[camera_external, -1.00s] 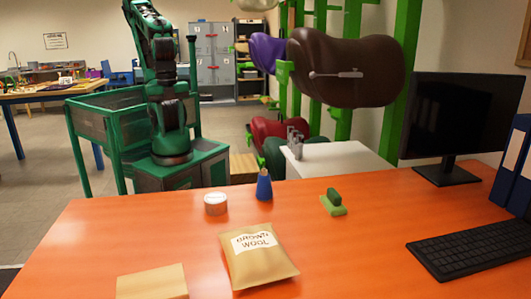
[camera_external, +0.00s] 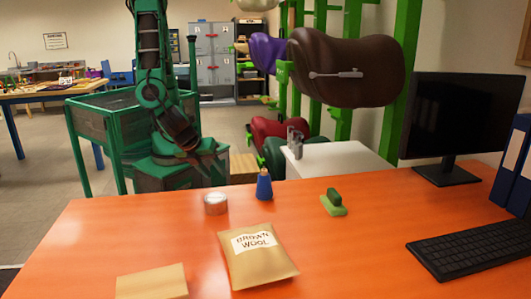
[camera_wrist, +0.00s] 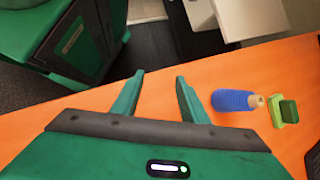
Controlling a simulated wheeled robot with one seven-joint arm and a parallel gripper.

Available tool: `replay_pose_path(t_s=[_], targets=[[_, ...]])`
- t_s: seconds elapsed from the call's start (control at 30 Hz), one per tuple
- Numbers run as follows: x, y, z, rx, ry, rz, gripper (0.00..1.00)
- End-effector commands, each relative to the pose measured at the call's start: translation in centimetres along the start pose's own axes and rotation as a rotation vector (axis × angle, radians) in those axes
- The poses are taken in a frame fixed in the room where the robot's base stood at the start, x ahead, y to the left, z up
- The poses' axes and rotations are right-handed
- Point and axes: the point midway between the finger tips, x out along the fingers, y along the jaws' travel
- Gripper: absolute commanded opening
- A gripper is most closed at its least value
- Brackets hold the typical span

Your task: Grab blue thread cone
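The blue thread cone (camera_external: 264,186) stands upright on the orange desk (camera_external: 350,235), near its far edge, with a pale tip on top. It also shows in the wrist view (camera_wrist: 236,101), to the right of the fingers. My gripper (camera_wrist: 159,92) is open in the wrist view, with two green fingers apart and nothing between them. The cone is outside the fingers, not touched. In the external view the end of my arm hangs low over my base, left of the cone, and its fingers are hard to make out.
A white round tin or roll (camera_external: 215,203) stands just left of the cone. A green block-like tool (camera_external: 333,203) lies to its right. A brown wool packet (camera_external: 258,257) and a tan pad (camera_external: 152,282) lie nearer. A monitor (camera_external: 462,120) and keyboard (camera_external: 468,258) occupy the right.

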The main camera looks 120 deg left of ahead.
Motion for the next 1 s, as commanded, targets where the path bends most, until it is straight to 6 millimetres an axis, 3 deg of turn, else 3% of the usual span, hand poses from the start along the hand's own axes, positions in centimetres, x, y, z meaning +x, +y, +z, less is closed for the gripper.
replay_pose_path(t_s=[0.2, 0.37, 0.7, 1.0], targets=[[2.1, -2.6, -1.3, 0.18, -0.191, -0.178, 0.4], [2.3, -4.8, -2.1, 0.312, -0.343, -0.323, 0.4], [-0.8, -8.5, -4.4, 0.553, -0.683, -0.627, 0.4], [-3.1, -9.3, -5.5, 0.631, -0.821, -0.74, 0.4]])
